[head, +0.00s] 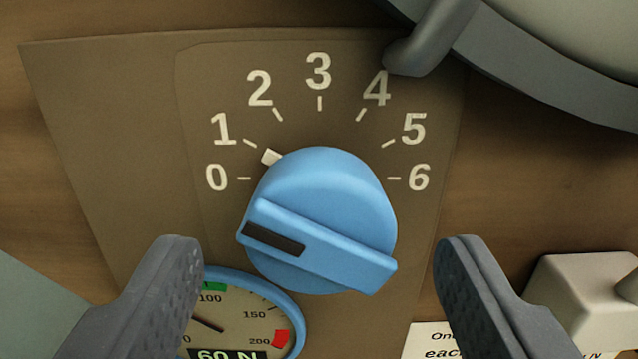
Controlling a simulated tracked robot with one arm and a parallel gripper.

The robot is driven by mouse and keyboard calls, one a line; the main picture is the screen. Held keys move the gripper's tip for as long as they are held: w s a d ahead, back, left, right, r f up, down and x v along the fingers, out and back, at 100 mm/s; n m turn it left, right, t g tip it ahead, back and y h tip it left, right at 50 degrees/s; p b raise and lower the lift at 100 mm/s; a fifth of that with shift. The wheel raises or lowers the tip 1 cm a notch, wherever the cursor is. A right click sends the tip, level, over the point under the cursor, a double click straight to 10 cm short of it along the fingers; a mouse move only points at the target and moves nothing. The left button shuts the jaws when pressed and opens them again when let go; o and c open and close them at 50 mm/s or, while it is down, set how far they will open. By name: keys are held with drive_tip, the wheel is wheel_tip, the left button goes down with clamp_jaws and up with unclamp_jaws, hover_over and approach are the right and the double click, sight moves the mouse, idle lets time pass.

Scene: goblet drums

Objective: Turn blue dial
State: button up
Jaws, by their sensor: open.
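The blue dial (335,195) sits in the middle of the head view on a brown panel (110,130). White numbers 0 to 6 arc around its upper side. The dial's raised grip bar slopes down to the right, with a dark stripe on its left end. A small cream marker (271,157) shows at the dial's upper left edge, near the tick for 1. My gripper (318,255) is open, with one finger on each side of the dial's lower part. Both fingers look apart from the dial in this view.
A round gauge (255,315) with a blue rim, reading 60 N, lies below the dial, partly behind my left finger. A grey-rimmed drum (560,70) with a grey hook juts in at the top right. A beige block (585,290) and a printed label (430,343) are at lower right.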

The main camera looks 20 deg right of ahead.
drive_tip(key=shift+x, duration=0.85)
